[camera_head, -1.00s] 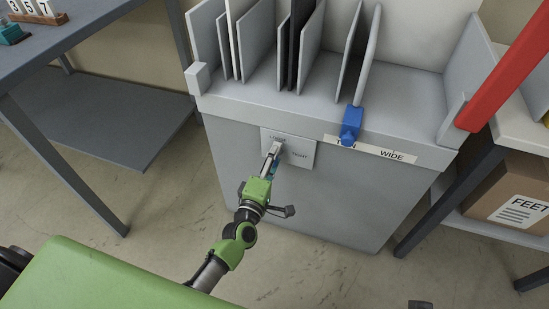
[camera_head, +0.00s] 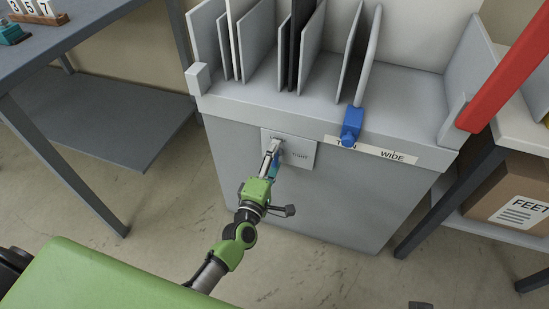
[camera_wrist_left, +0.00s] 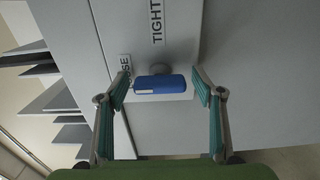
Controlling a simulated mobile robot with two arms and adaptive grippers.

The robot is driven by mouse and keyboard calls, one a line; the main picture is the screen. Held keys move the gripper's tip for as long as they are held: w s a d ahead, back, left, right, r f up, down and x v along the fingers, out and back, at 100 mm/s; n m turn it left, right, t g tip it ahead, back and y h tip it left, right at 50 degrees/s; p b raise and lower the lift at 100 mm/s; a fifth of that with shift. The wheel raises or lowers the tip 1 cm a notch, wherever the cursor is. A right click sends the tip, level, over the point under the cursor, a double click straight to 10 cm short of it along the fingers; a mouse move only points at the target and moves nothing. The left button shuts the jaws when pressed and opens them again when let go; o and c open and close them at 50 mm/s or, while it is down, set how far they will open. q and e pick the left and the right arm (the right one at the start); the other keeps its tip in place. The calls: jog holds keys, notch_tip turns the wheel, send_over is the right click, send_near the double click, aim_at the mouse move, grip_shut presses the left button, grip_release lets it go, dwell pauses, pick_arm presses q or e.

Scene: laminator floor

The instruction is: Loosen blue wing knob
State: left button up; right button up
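The blue wing knob (camera_wrist_left: 160,84) sits on a short grey stem in front of a plate (camera_head: 302,153) marked LOOSE and TIGHT, on the front of the grey cabinet. In the left wrist view its long side lies across the picture, between my left fingertips. My left gripper (camera_wrist_left: 161,79) is open around the knob, with a narrow gap at each side. In the head view the left gripper (camera_head: 273,152) is at the plate, and its fingers hide most of the knob; a bit of blue shows beside them. My right gripper is not in view.
A blue pointer (camera_head: 352,125) on a grey rod hangs over the WIDE label strip (camera_head: 385,153). Upright panels (camera_head: 312,45) stand in the cabinet's top. A dark table (camera_head: 80,40) is at left; a red bar (camera_head: 510,65) and a FEET box (camera_head: 515,195) are at right.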

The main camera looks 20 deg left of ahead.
pick_arm(q)
jog(key=shift+s, duration=0.1)
jog(key=shift+s+f, duration=0.1)
jog(key=shift+s, duration=0.3)
jog(key=s, duration=1.1)
jog(key=shift+a, duration=0.2)
